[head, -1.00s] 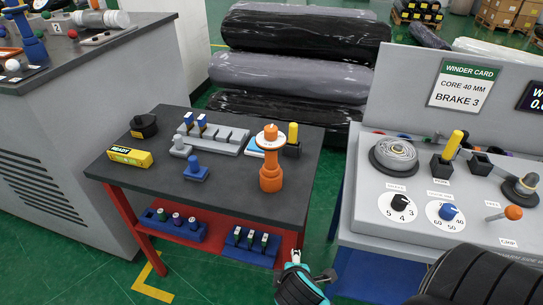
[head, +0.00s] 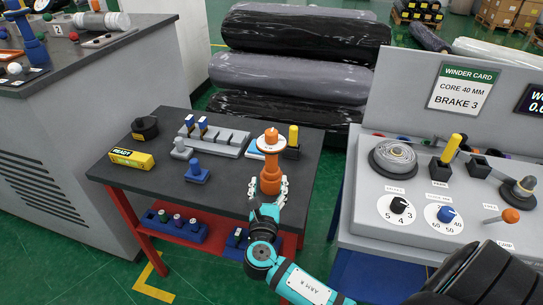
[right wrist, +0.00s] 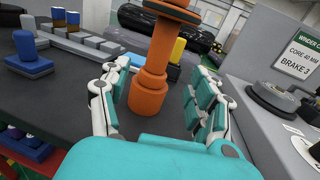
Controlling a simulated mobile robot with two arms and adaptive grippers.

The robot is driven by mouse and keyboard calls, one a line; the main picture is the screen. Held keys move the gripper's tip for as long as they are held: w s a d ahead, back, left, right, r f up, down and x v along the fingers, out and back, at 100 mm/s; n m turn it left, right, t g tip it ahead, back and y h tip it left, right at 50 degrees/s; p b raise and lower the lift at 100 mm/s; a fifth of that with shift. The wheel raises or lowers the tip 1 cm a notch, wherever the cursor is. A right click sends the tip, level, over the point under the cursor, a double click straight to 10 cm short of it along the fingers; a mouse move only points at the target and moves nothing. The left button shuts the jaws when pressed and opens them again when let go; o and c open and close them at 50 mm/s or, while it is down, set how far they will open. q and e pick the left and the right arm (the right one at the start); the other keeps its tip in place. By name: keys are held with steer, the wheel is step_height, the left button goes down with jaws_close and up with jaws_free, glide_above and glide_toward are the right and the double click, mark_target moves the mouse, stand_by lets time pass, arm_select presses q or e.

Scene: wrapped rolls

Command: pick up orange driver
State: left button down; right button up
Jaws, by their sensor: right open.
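The orange driver (head: 270,172) stands upright on the dark table (head: 225,192), near its right side. It has a wide pale disc and an orange knob at its top. My right gripper (head: 267,190) is open at the front of the driver, with one finger on each side of its lower body. In the right wrist view the driver (right wrist: 148,88) stands between the spread fingers of the gripper (right wrist: 160,105), with visible gaps on both sides. My left gripper is not in view.
A blue knobbed block (head: 197,173), a grey rack (head: 215,138) and a yellow READY box (head: 131,158) are on the table left of the driver. A black block with a yellow peg (head: 293,143) is close behind it. The grey winder console (head: 390,235) stands to the right.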

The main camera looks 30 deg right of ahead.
mark_target(271, 164)
steer(key=x, duration=0.5)
steer(key=shift+p, duration=0.35)
steer(key=p+x, duration=0.1)
steer(key=x, duration=0.4)
steer(key=shift+w+d, duration=0.2)
steer(key=shift+c, duration=0.5)
steer(key=shift+c, duration=1.1)
steer(key=c, duration=0.9)
steer(key=shift+r, duration=0.15)
jaws_close()
